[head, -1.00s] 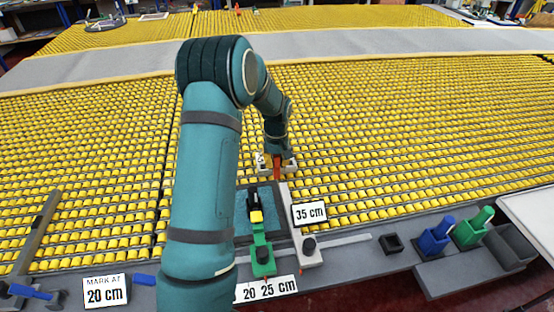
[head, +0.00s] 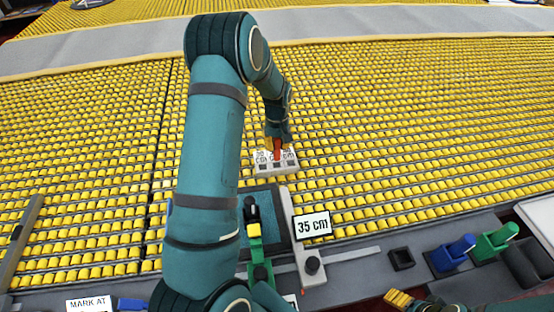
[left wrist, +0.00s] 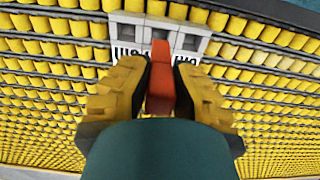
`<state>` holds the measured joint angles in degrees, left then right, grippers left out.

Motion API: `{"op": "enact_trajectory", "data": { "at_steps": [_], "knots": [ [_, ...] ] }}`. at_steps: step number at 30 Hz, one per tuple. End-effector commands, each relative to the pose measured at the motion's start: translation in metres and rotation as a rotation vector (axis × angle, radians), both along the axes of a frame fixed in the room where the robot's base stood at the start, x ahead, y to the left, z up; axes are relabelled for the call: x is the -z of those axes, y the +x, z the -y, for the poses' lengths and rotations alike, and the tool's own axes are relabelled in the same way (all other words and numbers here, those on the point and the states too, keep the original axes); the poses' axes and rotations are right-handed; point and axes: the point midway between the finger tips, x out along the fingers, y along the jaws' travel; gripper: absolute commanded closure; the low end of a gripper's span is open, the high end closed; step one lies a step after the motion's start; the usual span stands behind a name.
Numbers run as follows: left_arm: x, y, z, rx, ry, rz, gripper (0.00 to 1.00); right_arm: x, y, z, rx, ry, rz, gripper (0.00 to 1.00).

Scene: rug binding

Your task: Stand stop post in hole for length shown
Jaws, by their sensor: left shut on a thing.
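My left gripper (head: 276,143) is shut on an orange-red stop post (head: 277,152), which also shows between the yellow fingers in the left wrist view (left wrist: 161,80). The post stands about upright at the middle of a pale block (head: 262,168) with a row of square holes and cm labels. The labels are too small or covered to read surely. The post's lower end covers the middle of the block (left wrist: 127,30); I cannot tell whether it is in the hole. A sign (head: 313,225) reads 35 cm. My right gripper (head: 400,298) is partly in view at the bottom edge.
Yellow rollers (head: 420,120) surround the block. Nearer me are a green-handled tool (head: 258,262), a pale bar with a black knob (head: 312,264), a small black square holder (head: 401,259), and blue (head: 455,252) and green (head: 495,241) pieces at the right.

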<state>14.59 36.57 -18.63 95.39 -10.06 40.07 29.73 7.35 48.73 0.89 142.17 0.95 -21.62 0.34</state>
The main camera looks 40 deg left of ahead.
Motion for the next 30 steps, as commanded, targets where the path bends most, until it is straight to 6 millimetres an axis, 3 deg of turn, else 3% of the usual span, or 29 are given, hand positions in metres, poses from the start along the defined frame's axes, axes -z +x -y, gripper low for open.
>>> {"op": "enact_trajectory", "data": {
  "at_steps": [3, 8, 15, 28, 29, 30],
  "knots": [
    [0.018, 0.0, 0.0, 0.0, -0.001, -0.001, 1.0, 0.002, 0.0, 0.0, 0.0, 0.0, 0.0, 0.3],
    [0.027, 0.0, 0.0, 0.0, 0.0, 0.001, 1.0, 0.002, 0.0, 0.0, -0.001, 0.0, -0.001, 0.3],
    [0.058, 0.0, 0.0, 0.0, 0.0, -0.001, 1.0, 0.005, -0.001, -0.001, -0.003, 0.0, -0.002, 0.3],
    [0.065, 0.0, 0.0, 0.0, 0.001, 0.002, 1.0, 0.008, -0.002, -0.001, -0.004, 0.001, -0.005, 0.3],
    [0.064, 0.0, 0.0, 0.0, 0.0, 0.001, 0.72, 0.008, -0.002, -0.001, -0.004, 0.001, -0.005, 0.3],
    [0.064, 0.0, 0.0, 0.0, 0.0, 0.001, 0.59, 0.007, -0.002, -0.001, -0.004, 0.001, -0.005, 0.3]
  ]
}}
